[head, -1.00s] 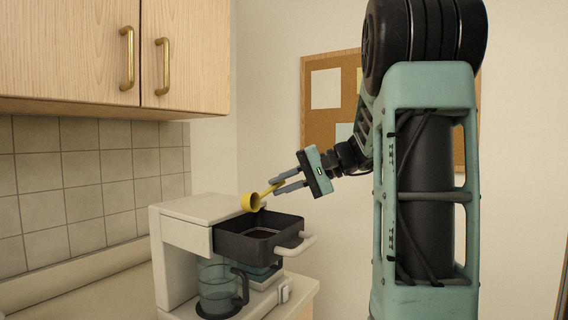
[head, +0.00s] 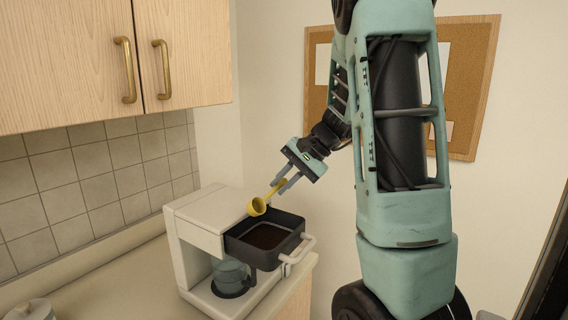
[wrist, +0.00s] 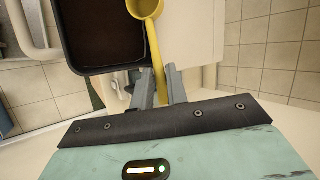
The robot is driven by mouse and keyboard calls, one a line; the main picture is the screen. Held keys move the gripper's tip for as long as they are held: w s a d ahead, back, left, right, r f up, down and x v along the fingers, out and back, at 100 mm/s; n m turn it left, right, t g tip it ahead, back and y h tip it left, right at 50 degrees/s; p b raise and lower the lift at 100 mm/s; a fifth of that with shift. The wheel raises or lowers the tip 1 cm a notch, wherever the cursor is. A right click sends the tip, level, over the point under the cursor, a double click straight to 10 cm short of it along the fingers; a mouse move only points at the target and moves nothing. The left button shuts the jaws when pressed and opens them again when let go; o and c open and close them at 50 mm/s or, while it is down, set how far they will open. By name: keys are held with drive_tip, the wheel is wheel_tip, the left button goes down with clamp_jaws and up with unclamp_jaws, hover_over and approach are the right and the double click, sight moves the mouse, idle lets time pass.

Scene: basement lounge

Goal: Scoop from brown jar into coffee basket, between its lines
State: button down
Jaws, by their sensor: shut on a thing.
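My gripper (head: 285,182) is shut on the handle of a yellow scoop (head: 257,206). The scoop's bowl is over the back left rim of the black coffee basket (head: 286,249); in the wrist view the scoop (wrist: 153,45) is beside the basket's edge. The basket is pulled out of the white coffee maker (head: 196,216) and holds dark brown grounds (head: 265,236). Its lines cannot be made out. The scoop's contents are not visible. No brown jar can be made out for certain.
A glass carafe (head: 229,273) stands under the basket. A pale lidded jar (head: 32,310) is at the bottom left on the counter (head: 120,283). Wooden cupboards (head: 185,50) hang above at left. The counter left of the coffee maker is mostly clear.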

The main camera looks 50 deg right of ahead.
drive_tip(key=shift+w+a+r+m+g+h+p, duration=0.15)
drive_tip(key=shift+r+m+g+p, duration=0.4)
drive_tip(key=shift+p, duration=1.55)
drive_tip(key=shift+w+d+r+m+g+h+p, duration=0.15)
drive_tip(key=shift+g+p, duration=0.7)
drive_tip(key=shift+p, duration=1.25)
drive_tip(key=r+g+p, duration=0.1)
drive_tip(key=p, duration=0.4)
drive_tip(key=r+g+p, duration=0.1)
drive_tip(key=g+p, duration=0.1)
drive_tip(key=p, duration=0.2)
drive_tip(key=shift+w+a+m+p, duration=0.15)
drive_tip(key=shift+w+m+p, duration=0.15)
drive_tip(key=shift+w+p, duration=0.1)
drive_tip(key=shift+w+f+g+h+b, duration=0.2)
drive_tip(key=shift+f+g+h+b, duration=0.1)
drive_tip(key=shift+g+b, duration=0.25)
drive_tip(key=shift+w+r+m+g, duration=0.25)
drive_tip(key=shift+r+m+g, duration=0.25)
drive_tip(key=shift+r+g, duration=0.55)
drive_tip(key=shift+f, duration=0.2)
